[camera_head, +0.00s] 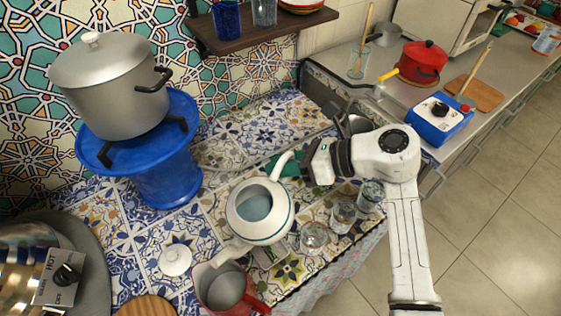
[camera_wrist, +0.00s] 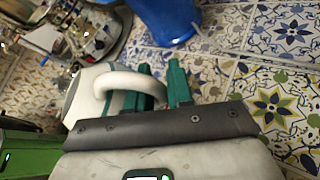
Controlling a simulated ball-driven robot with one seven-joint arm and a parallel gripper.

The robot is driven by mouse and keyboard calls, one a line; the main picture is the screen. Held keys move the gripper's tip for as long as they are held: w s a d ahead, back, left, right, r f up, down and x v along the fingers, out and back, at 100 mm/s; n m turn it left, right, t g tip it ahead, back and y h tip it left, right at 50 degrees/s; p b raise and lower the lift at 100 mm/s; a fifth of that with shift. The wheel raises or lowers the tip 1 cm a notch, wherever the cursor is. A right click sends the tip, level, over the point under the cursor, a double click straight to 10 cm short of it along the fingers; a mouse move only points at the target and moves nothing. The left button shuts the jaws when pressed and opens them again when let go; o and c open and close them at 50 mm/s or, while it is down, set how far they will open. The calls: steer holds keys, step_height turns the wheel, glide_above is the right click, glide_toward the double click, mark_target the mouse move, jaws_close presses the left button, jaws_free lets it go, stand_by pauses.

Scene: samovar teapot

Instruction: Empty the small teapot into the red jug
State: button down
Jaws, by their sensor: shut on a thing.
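The small white teapot (camera_head: 284,217) is lidless in the head view, with pale blue inside. Its spout reaches toward the lower left, with the tip at or over the red jug's rim. The red jug (camera_head: 250,301) stands at the bottom of the view, its grey inside open upward. My gripper (camera_head: 291,165) is shut on the teapot's handle. In the wrist view the green fingers of my gripper (camera_wrist: 158,88) sit on either side of the white handle (camera_wrist: 128,82). I cannot tell how far the teapot is tilted, and no stream shows.
A white lid (camera_head: 175,260) lies on the tiled counter left of the teapot. Several glasses (camera_head: 343,215) stand close on the right, near the edge. A large pot (camera_head: 112,90) sits on a blue stand (camera_head: 165,180). A metal samovar (camera_head: 25,270) is at lower left.

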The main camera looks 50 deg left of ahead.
steer(key=shift+s+d+r+n+t+y+p, duration=0.35)
steer(key=shift+s+r+n+t+p, duration=0.9)
steer(key=shift+r+p, duration=2.15)
steer(key=shift+s+d+r+n+t+y+p, duration=0.15)
steer(key=shift+s+d+r+n+t+p, duration=0.3)
steer(key=shift+s+r+n+t+p, duration=1.9)
steer(key=s+d+r+n+t+y+b, duration=0.2)
steer(key=s+d+r+b, duration=0.2)
steer(key=s+r, duration=0.6)
steer(key=shift+s+n+t+b, duration=0.35)
steer(key=shift+s+b, duration=0.5)
steer(key=shift+b, duration=0.5)
